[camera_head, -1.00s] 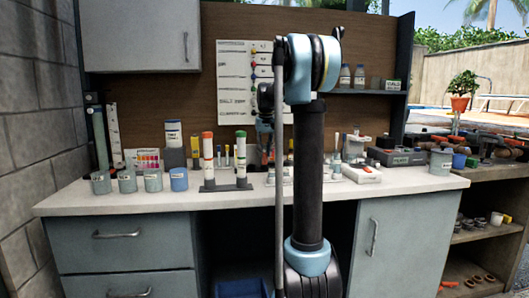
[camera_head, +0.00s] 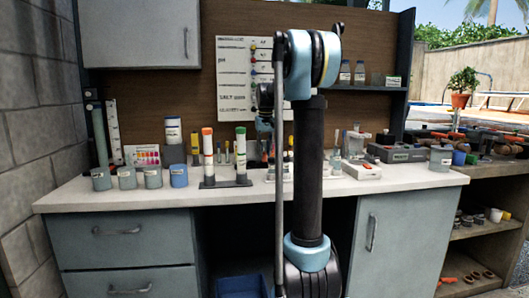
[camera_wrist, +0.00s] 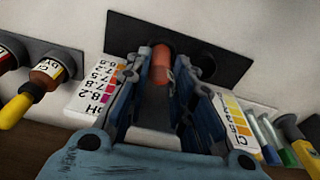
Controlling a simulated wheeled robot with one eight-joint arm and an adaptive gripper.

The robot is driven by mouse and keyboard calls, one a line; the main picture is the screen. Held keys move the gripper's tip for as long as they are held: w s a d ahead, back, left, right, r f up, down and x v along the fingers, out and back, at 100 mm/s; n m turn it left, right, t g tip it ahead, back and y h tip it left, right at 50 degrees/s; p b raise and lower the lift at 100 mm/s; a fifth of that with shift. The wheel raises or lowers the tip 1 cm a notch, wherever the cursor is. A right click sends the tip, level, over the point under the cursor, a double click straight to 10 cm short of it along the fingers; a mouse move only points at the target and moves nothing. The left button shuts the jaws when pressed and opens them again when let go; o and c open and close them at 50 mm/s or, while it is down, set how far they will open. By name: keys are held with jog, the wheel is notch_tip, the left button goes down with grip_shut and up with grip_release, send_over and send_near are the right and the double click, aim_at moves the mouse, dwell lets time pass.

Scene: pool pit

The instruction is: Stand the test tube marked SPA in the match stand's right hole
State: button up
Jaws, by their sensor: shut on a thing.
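In the wrist view my gripper (camera_wrist: 165,100) is shut on a tube with a reddish upper part (camera_wrist: 160,58). The tube lies between the two blue fingers, and most of it is hidden by them. Its marking cannot be read. Beyond the fingertips is a dark plate (camera_wrist: 125,27) with a dark round hole (camera_wrist: 205,66) to the right of the tube; it looks like the match stand. The tube is over the plate's middle-left part; whether it touches or enters a hole cannot be told. In the head view my gripper (camera_head: 264,124) is partly hidden behind my arm.
Colour cards, a pH card (camera_wrist: 92,95) and a Cl card (camera_wrist: 240,122), flank my fingers. A dark holder with a yellow-ended vial (camera_wrist: 48,72) is at left. On the bench (camera_head: 130,200), a rack with two capped tubes (camera_head: 225,182) and several cups (camera_head: 126,177) stand left of my arm.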

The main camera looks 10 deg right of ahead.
jog(key=shift+f, duration=0.2)
jog(key=o, duration=1)
jog(key=shift+c, duration=0.2)
notch_tip(320, 180, up, 7)
dwell(0.4)
jog(key=shift+s, duration=0.1)
